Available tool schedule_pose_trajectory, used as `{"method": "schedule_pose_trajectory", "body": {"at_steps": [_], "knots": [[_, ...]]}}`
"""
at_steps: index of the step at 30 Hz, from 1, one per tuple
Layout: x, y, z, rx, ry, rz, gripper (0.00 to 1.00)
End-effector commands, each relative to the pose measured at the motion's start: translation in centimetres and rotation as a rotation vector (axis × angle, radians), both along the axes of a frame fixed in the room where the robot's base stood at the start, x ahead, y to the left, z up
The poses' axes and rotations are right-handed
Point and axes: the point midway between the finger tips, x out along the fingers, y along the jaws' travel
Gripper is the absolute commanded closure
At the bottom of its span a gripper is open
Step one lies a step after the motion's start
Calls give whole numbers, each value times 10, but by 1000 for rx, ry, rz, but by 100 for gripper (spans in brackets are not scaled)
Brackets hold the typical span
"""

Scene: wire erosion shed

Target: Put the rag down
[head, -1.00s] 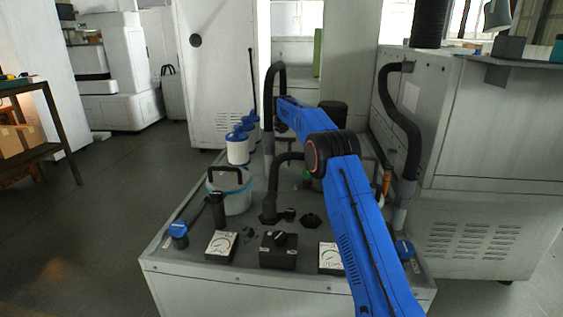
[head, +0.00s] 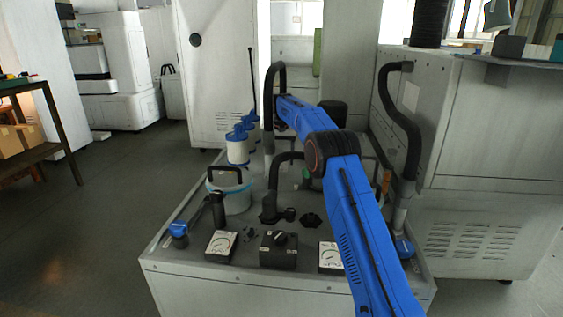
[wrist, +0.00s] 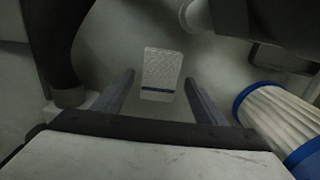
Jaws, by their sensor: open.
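The rag (wrist: 162,72) is a pale, textured cloth with a dark blue stripe near its lower end. In the wrist view it lies flat on a grey surface, apart from the fingers. My gripper (wrist: 159,80) is open, with one finger on each side of the rag's lower part in the picture; nothing is held between them. How high the fingers are above the rag I cannot tell. In the head view my blue arm reaches over the machine top, and I cannot make out the gripper or the rag there.
A ribbed white filter with blue rings (wrist: 280,120) stands close at the right of the wrist view, and a dark hose (wrist: 55,50) at the left.

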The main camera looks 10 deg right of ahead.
Motion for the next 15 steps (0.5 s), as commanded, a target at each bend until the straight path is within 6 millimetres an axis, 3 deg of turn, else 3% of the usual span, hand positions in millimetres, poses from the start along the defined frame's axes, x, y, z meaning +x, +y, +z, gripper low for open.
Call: {"method": "schedule_pose_trajectory", "body": {"at_steps": [9,15], "knots": [[1,0,48,1,-1,0,35],[0,0,63,0,-1,0,35]]}}
